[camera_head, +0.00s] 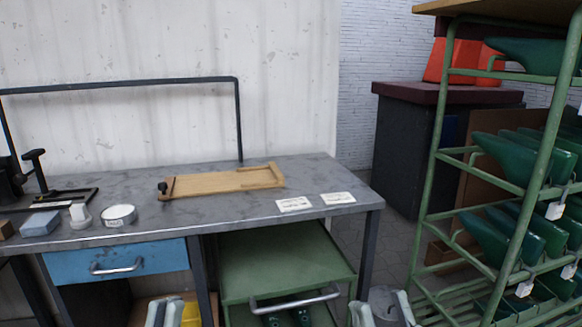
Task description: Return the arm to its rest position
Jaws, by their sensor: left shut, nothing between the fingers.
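My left gripper (166,311) shows at the bottom edge, left of centre, in front of the workbench. Its pale fingers are close together and hold nothing; only their upper part is in view. My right gripper (384,312) shows at the bottom edge, right of centre. Its two pale fingers stand well apart, with a grey round thing (383,298) visible between them, seemingly behind and not gripped. Both arms are out of view below the frame.
A grey workbench (230,212) carries a wooden board (222,181), two white cards (338,198), a round tin (118,215) and a blue block (40,223). Below are a blue drawer (120,258) and a green cabinet (280,255). A green rack (438,130) holds several green lasts at right.

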